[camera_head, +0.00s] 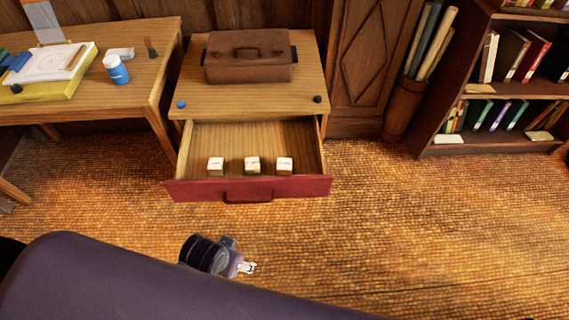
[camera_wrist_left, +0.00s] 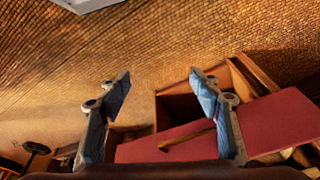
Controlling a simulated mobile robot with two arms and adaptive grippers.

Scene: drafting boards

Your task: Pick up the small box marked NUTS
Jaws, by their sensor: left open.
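Three small pale boxes sit in a row in the open drawer: a left one (camera_head: 216,166), a middle one (camera_head: 252,166) and a right one (camera_head: 284,166). Each has a dark mark, too small to read, so I cannot tell which says NUTS. My left gripper (camera_head: 247,267) is in front of the drawer, apart from it and the boxes. In the left wrist view the gripper (camera_wrist_left: 160,88) has its fingers spread with nothing between them. The boxes cannot be made out in that view. My right gripper is not in view.
The drawer's red front (camera_head: 185,191) with its handle (camera_head: 248,197) faces me; it also shows in the left wrist view (camera_wrist_left: 270,122). A brown case (camera_head: 248,67) stands on the cabinet top (camera_head: 200,104). A table (camera_head: 140,72) is left, a bookshelf (camera_head: 440,125) right. Floor in front is clear.

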